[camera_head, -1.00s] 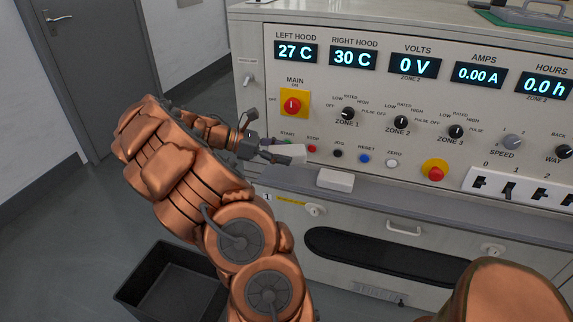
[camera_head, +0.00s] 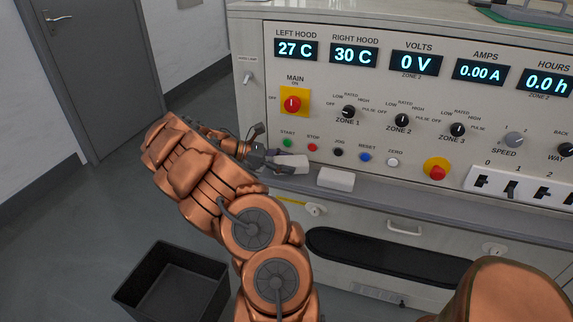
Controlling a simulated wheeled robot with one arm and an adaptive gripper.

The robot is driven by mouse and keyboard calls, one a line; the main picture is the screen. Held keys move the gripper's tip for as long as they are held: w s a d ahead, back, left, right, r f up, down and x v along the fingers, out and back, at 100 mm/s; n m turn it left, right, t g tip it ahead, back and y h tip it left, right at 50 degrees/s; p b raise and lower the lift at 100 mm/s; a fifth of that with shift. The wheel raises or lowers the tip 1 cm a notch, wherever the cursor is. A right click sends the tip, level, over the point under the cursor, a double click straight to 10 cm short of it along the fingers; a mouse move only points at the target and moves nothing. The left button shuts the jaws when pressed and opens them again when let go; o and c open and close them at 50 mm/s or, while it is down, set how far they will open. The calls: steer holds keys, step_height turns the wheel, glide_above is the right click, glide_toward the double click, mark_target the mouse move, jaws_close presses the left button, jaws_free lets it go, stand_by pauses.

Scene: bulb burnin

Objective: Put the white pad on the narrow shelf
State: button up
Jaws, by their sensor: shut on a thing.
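My gripper (camera_head: 273,161) is shut on a small white pad (camera_head: 294,164), which sticks out to the right of the fingers. The narrow shelf (camera_head: 430,203) is the grey ledge along the front of the console, below the buttons. The held pad is at the shelf's left part, low and close to its surface; I cannot tell whether it touches. A second white block (camera_head: 336,179) lies on the shelf just right of the held pad, with a small gap between them. My arm hides the shelf's left end.
The console panel (camera_head: 310,120) rises behind the shelf, with a green start button (camera_head: 288,142), a red stop button (camera_head: 312,147) and knobs. A black open bin (camera_head: 140,298) stands on the floor at lower left. The shelf is clear right of the block.

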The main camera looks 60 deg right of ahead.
steer(key=shift+d+f, duration=0.2)
steer(key=shift+f, duration=0.45)
steer(key=o, duration=0.8)
steer(key=shift+r, duration=0.1)
